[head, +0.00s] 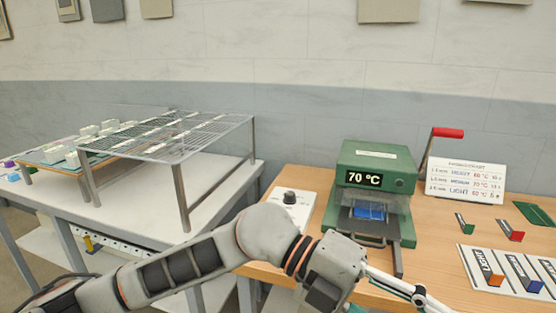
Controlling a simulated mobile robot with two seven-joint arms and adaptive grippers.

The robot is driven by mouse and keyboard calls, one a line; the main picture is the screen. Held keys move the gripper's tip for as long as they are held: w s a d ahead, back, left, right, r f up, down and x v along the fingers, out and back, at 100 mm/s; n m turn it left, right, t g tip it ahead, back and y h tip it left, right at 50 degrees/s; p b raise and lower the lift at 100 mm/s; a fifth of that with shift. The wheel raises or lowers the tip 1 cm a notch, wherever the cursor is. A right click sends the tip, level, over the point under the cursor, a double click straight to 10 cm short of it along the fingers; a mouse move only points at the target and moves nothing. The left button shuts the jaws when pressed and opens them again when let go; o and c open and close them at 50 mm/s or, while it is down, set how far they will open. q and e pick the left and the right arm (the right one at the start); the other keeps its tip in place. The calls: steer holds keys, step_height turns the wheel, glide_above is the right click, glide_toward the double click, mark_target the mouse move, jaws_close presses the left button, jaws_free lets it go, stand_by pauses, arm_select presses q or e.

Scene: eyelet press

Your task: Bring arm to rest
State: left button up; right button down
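My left arm (180,268) comes in from the lower left and reaches across the front of the wooden table. Its gripper (424,298) lies low in the picture, in front of the green press, and runs toward the bottom edge. Its fingertips are cut off or too small to tell whether they are open or shut. I see nothing clearly held in it. My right arm and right gripper are not in view.
The green press (375,158) reads 70 °C, holds a blue piece (369,212) and has a red-handled lever (447,133). A knob box (291,206), chart (466,181) and labelled tray (508,270) stand nearby. A wire rack (185,135) stands on the left table.

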arm_select(q)
steer(key=w+r+n+t+h, duration=0.1)
steer(key=w+r+n+h, duration=0.3)
steer(key=h, duration=0.3)
steer(key=w+a+n+t+h, duration=0.4)
steer(key=w+a+n+t, duration=0.25)
steer(key=n+t, duration=0.35)
steer(key=w+a+f+n+t+y, duration=0.4)
steer(key=a+f+n+t+y, duration=0.15)
steer(key=f+n+t, duration=0.2)
steer(key=w+a+f+n+t+y, duration=0.4)
steer(key=w+a+f+n+t, duration=0.15)
steer(key=f+n, duration=0.2)
steer(key=s+a+f+n+g+y, duration=0.1)
steer(key=s+a+f+n+y, duration=0.25)
steer(key=a+f, duration=0.45)
steer(key=s+a+f+n+y, duration=0.2)
steer(key=a+f+y, duration=0.25)
steer(key=f, duration=0.65)
steer(key=s+a+f+n+g+y, duration=0.1)
steer(key=s+a+f+g+y, duration=0.1)
steer(key=s+a+f, duration=0.2)
steer(key=s+a+f+g+y+p, duration=0.1)
steer(key=s+a+f+g+y, duration=0.1)
steer(key=s+f, duration=0.7)
step_height(320, 180, down, 2)
steer(key=a+g, duration=0.1)
steer(key=a, duration=0.1)
steer(key=shift+s+a+n, duration=0.3)
steer(key=shift+a+n, duration=0.05)
